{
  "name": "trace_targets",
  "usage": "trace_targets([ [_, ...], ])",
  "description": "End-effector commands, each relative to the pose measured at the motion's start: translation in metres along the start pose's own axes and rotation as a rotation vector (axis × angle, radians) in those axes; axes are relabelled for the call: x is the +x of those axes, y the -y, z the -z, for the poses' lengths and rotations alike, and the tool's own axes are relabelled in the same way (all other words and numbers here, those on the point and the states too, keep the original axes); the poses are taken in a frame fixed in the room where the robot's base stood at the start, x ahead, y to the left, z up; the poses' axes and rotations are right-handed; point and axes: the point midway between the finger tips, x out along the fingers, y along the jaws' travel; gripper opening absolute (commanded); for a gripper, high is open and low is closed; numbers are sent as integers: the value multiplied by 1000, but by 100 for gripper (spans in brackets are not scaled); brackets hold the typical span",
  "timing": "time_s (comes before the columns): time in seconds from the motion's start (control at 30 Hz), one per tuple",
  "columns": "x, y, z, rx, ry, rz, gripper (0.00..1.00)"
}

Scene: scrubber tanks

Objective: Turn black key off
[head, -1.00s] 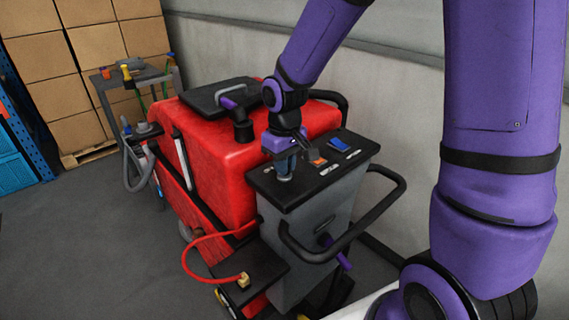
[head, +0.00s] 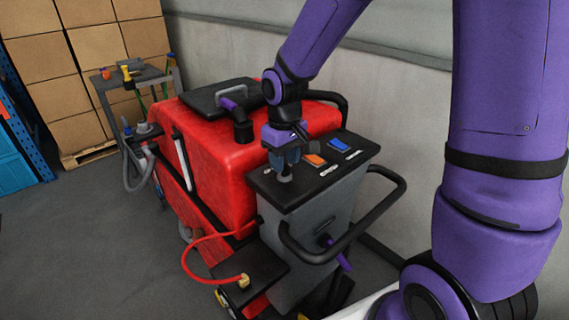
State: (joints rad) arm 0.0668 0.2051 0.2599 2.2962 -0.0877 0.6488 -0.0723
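The red scrubber's dark control panel (head: 327,180) faces up at the rear of the machine. A small dark, rounded key piece (head: 284,178) stands at the panel's left end, mostly covered by my gripper. My gripper (head: 285,168) points down right over it, with its blue-grey fingers at or just above the key. I cannot tell whether the fingers touch the key or how far apart they are. The key's turn angle is hidden.
An orange switch (head: 315,159) and a blue switch (head: 339,145) sit on the panel to the right of my gripper. A black handlebar (head: 385,210) loops around the panel. A red hose (head: 205,237) hangs at the left. A grey wall stands behind; floor is free at left.

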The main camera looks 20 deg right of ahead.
Motion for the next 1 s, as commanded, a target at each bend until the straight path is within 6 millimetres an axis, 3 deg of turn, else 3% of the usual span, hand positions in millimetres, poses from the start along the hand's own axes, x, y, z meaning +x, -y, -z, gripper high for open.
trace_targets([
  [0.3, -61, 0, 0, 1, -5, -1, 39],
  [0.5, -85, 0, 0, 0, -3, 0, 39],
  [1.0, -92, 0, 0, 0, -1, 0, 39],
])
